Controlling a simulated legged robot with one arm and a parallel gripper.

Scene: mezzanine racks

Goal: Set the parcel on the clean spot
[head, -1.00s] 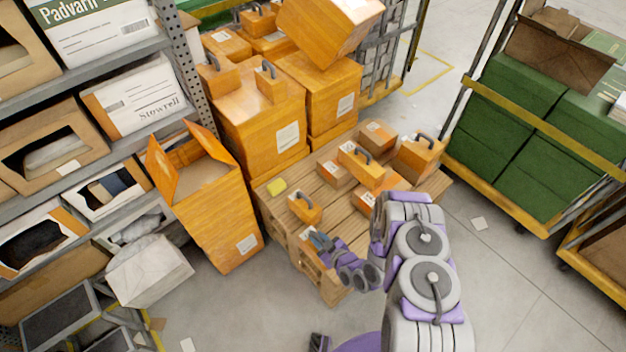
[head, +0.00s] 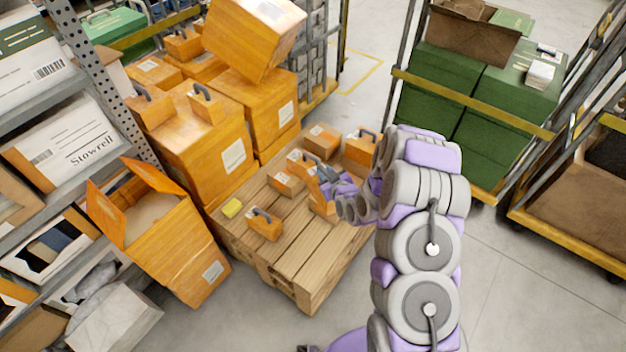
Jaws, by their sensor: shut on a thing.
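Several small orange parcels stand on a wooden pallet (head: 295,262) in the head view, some with dark handles. My gripper (head: 325,181) is over the right-middle of the pallet, shut at an orange parcel (head: 319,198). The gripper and purple wrist hide part of that parcel, and I cannot tell whether it is lifted. A handled parcel (head: 264,228) stands apart at the left front. I cannot make out which patch is the clean spot.
Large orange boxes (head: 188,142) are stacked behind the pallet. An open orange box (head: 160,235) leans at left beside the shelving (head: 85,60). A cart with green boxes (head: 490,95) stands at right. The pallet's front boards are bare.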

